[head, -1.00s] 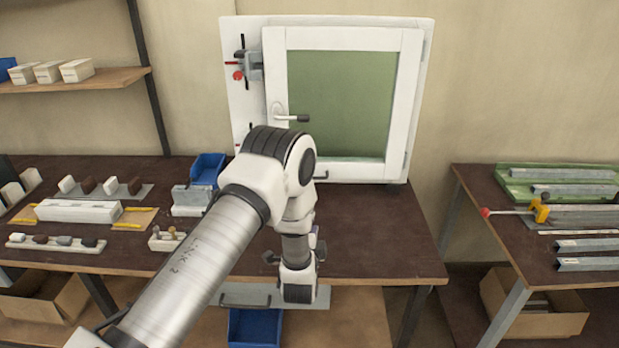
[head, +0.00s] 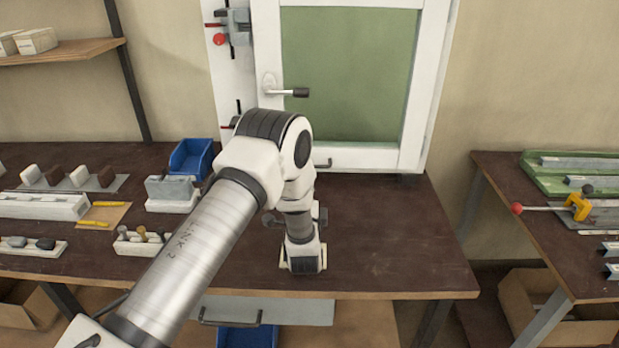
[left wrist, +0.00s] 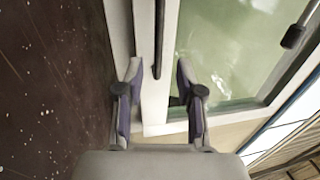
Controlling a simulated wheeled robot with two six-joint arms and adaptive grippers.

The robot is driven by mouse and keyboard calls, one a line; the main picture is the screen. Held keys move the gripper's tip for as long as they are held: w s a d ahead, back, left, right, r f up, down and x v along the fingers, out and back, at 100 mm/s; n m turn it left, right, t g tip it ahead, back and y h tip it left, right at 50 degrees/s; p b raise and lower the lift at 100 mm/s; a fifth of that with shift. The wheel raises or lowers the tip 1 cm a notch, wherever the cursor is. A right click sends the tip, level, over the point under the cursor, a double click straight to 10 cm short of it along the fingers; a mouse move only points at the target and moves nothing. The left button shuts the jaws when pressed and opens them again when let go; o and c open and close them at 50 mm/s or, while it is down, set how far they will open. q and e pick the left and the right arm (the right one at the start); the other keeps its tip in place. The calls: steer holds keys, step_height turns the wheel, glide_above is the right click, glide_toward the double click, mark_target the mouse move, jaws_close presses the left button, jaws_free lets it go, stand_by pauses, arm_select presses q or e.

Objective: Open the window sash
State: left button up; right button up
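The window sash (head: 372,157) is white with a green pane (head: 350,75) and stands upright, apparently closed, in its frame (head: 220,75) at the back of the bench. A lever handle (head: 287,92) on its left stile has a dark grip lying horizontal. A small dark pull (head: 323,164) sits on the lower rail, partly behind my arm. In the left wrist view a dark bar (left wrist: 159,38) runs along the white rail, beyond and between the fingertips. My right gripper is not in view.
A clamp with a red knob (head: 219,39) sits at the frame's left. A blue bin (head: 191,157), a grey block and small tool holders stand on the left of the bench. The bench (head: 400,240) is clear at right. Another table (head: 535,225) stands further right.

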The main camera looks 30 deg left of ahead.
arm_select(q)
steer(key=shift+w+a+f, duration=0.2)
steer(key=shift+w+f, duration=0.05)
steer(key=shift+f, duration=0.05)
steer(key=p+x, duration=0.1)
steer(key=x, duration=0.6)
steer(key=shift+w+r+p, duration=0.15)
steer(key=shift+w+p, duration=0.05)
steer(key=shift+p, duration=0.2)
steer(key=shift+s+r, duration=0.1)
steer(key=shift+c, duration=0.7)
jaws_close()
